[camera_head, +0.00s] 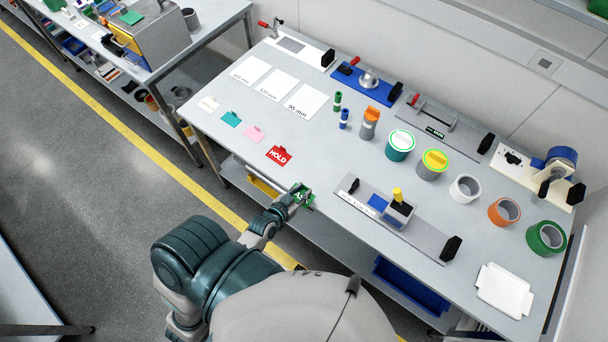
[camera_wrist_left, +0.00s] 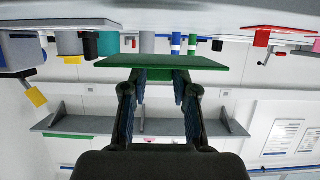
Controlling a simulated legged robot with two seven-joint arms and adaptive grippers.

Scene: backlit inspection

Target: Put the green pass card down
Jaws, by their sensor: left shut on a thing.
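The green pass card (camera_head: 303,197) is in my left gripper (camera_head: 298,199), at the front edge of the workbench (camera_head: 310,130) in the head view. White lettering shows on its face, partly hidden by the gripper. In the left wrist view, the table side is at the top and the card (camera_wrist_left: 165,62) is seen nearly edge-on, with the left gripper's fingers (camera_wrist_left: 160,82) shut on its tab. A gap shows between the card and the bench surface there. My right gripper is not in view.

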